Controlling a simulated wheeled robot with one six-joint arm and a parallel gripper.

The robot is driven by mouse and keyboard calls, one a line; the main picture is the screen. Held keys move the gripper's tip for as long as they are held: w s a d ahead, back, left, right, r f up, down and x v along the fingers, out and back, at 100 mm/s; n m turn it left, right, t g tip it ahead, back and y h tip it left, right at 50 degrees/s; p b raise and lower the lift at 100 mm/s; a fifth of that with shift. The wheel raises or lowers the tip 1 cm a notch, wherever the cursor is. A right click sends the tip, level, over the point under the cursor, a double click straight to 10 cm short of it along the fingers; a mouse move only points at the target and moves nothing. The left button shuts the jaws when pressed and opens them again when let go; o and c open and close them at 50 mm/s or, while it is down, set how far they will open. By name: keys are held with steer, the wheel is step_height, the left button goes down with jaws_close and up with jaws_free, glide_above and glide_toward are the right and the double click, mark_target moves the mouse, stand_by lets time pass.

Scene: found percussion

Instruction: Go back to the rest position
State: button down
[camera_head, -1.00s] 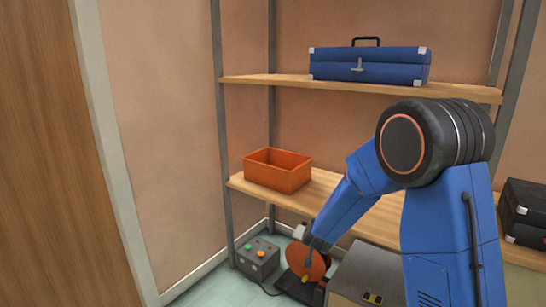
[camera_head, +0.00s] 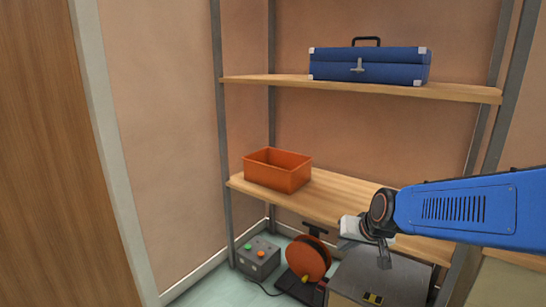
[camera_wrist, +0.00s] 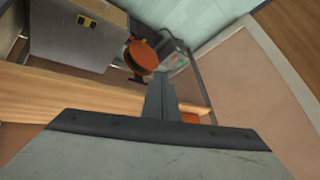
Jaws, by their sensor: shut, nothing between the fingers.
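My gripper (camera_head: 386,255) is at the right of the head view, at the end of my blue arm, above the grey metal case (camera_head: 365,275). It is shut and holds nothing. In the wrist view my closed gripper fingers (camera_wrist: 160,92) point up the picture, with the grey case (camera_wrist: 72,34) beyond them to the left. The orange cable reel (camera_head: 308,260) stands on the floor left of the case, apart from my gripper. The reel also shows in the wrist view (camera_wrist: 143,57).
A wooden shelf rack holds an orange bin (camera_head: 278,170) on the lower shelf (camera_head: 330,196) and a blue case (camera_head: 369,66) on the upper shelf. A grey control box (camera_head: 258,259) sits on the floor at left. A wooden panel (camera_head: 45,150) stands at far left.

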steer(key=s+d+r+g+h, duration=0.1)
steer(key=s+d, duration=0.3)
steer(key=s, duration=0.8)
steer(key=s+d+n+g+h, duration=0.1)
steer(key=s+d, duration=0.3)
steer(key=s, duration=0.8)
steer(key=shift+d+r, duration=0.35)
